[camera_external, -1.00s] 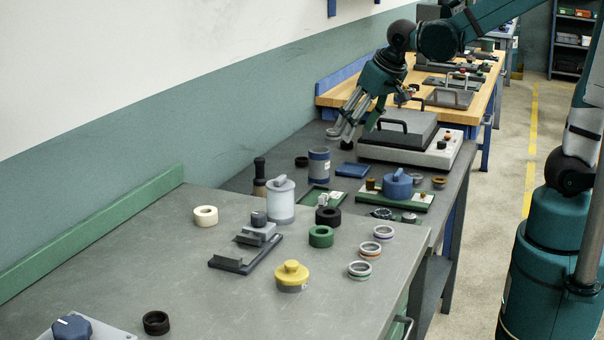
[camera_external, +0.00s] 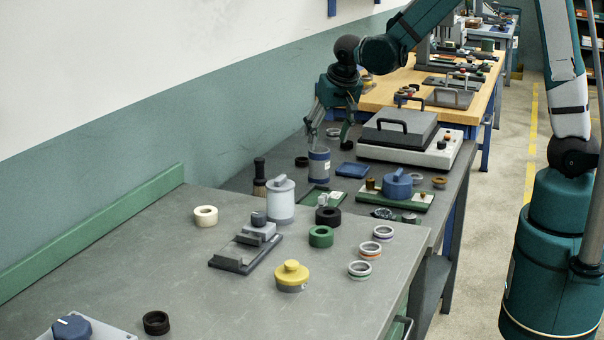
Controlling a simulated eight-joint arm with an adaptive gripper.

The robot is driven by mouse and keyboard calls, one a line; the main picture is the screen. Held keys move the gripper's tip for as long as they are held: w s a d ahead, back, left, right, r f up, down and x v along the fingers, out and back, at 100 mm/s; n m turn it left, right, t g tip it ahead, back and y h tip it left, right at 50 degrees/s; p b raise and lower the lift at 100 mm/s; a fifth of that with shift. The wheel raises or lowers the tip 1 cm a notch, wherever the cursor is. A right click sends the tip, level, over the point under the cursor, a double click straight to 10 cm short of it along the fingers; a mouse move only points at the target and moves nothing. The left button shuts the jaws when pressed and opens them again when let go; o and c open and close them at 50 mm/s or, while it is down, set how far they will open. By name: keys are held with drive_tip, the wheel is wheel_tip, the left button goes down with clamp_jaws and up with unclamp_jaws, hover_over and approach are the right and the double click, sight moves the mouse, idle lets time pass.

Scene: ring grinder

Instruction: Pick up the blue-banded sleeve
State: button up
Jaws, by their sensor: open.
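A pale ring-shaped sleeve (camera_external: 383,233) with what looks like a bluish-purple band lies on the near grey bench, close to its right edge. Its band is small and hard to read. Two similar pale sleeves lie in front of it, one with an orange band (camera_external: 370,251) and one with green and orange bands (camera_external: 360,270). My gripper (camera_external: 332,142) is open and points down over the far dark bench, just above and behind a blue-grey cylinder (camera_external: 319,166). A small grey ring (camera_external: 333,132) shows between its fingers. My gripper is well apart from the banded sleeves.
A green ring (camera_external: 321,237), a black ring (camera_external: 328,216), a yellow knobbed part (camera_external: 291,276) and a grey fixture (camera_external: 246,251) stand near the sleeves. A white-and-grey lidded machine (camera_external: 408,140) is right of my gripper. The near bench's front middle is clear.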

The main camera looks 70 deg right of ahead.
sight(320, 147)
drive_tip(key=w+d+f+m+p, duration=0.1)
drive_tip(key=w+d+f+p, duration=0.1)
drive_tip(key=f, duration=0.3)
drive_tip(key=shift+w+d+m+g+h, duration=0.3)
drive_tip(key=shift+w+d+m, duration=0.1)
drive_tip(key=shift+w+d, duration=0.4)
drive_tip(key=shift+f, duration=0.1)
drive_tip(key=shift+x, duration=1.25)
drive_tip(key=shift+b+x, duration=0.75)
drive_tip(key=shift+x, duration=1.85)
drive_tip(key=shift+a, duration=0.1)
drive_tip(key=c, duration=1.1)
